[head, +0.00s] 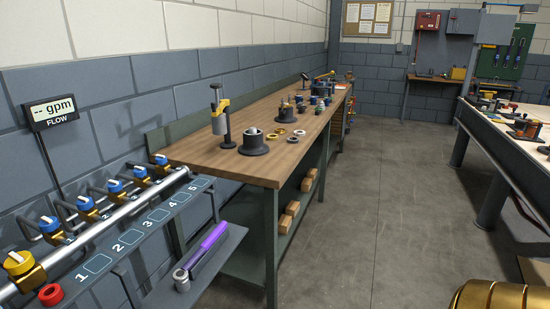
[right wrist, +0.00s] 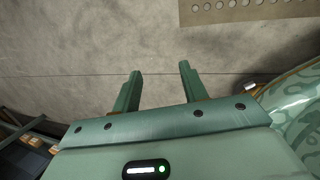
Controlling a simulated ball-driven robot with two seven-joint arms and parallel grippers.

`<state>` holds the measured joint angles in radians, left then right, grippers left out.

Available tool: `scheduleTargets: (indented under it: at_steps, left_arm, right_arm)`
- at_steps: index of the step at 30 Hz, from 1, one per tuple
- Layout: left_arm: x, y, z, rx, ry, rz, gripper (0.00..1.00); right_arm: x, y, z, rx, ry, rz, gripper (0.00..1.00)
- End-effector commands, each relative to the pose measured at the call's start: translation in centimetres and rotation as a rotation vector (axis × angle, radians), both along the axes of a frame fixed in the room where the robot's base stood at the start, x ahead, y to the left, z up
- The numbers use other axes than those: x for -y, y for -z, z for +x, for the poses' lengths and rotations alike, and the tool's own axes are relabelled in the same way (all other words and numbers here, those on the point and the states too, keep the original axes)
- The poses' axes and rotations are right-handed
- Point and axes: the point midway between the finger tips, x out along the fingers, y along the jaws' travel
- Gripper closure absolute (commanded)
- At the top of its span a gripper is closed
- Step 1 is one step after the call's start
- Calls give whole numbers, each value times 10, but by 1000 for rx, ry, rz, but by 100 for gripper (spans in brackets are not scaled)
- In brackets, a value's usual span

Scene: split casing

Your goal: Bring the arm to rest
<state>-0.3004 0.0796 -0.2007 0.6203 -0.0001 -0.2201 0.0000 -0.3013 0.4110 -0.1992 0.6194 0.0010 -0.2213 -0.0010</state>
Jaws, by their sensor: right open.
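My right gripper (right wrist: 157,85) shows in the right wrist view, with two green fingers apart and nothing between them. Bare grey floor lies beyond the fingertips. My left gripper is in neither view. In the head view no gripper shows.
A wooden workbench (head: 285,150) with metal parts runs along the left wall. A pipe with blue valves (head: 85,202) and a numbered panel (head: 130,236) stand at the left, above a shelf (head: 215,262) holding a purple tool (head: 214,235). Another bench (head: 490,125) stands right. The floor (head: 385,200) between is clear.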

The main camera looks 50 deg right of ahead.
Motion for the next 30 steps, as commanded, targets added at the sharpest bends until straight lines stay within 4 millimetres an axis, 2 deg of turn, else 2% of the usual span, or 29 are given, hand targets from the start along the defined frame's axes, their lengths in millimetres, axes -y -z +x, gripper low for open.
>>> scheduleTargets:
  at_steps: [1, 3, 6, 10, 12, 17, 30]
  left_arm:
    - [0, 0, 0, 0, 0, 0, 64]
    - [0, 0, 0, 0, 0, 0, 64]
    - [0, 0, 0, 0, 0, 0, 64]
    - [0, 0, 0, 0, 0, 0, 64]
    - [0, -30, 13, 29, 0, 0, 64]
    - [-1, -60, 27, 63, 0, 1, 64]
    - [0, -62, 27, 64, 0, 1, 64]
  right_arm:
    - [-43, 12, -6, 1, 28, 55, 57]
    - [-98, 25, -12, 2, 64, 121, 57]
    - [-168, 35, -17, 2, 109, 208, 57]
    - [-248, 39, -19, 2, 159, 304, 57]
    - [-241, 9, -5, 35, 151, 299, 57]
    - [-241, -21, 7, 64, 147, 301, 57]
    - [-241, -23, 7, 65, 146, 301, 57]
